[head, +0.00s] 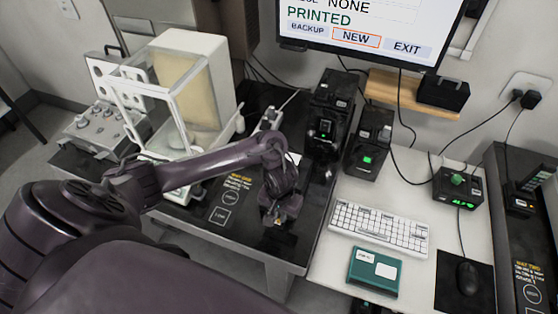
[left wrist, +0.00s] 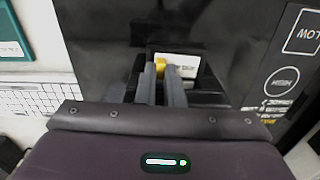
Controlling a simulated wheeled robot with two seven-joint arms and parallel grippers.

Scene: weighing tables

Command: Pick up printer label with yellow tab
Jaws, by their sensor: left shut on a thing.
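My left gripper (head: 280,222) reaches down over the black table top, close to its right edge in the head view. In the left wrist view its two fingers (left wrist: 160,82) are close together, shut on the yellow tab (left wrist: 160,63) of the printer label (left wrist: 184,65). The label is a small white piece with dark print, standing out to the right of the tab. In the head view the gripper hides most of it. I cannot tell whether the label touches the surface below. My right gripper is in neither view.
Black devices (head: 329,115) stand behind the gripper. A white keyboard (head: 380,228) and teal box (head: 373,271) lie on the light table to the right. A glass-walled balance (head: 175,95) stands left. The monitor (head: 365,28) shows PRINTED.

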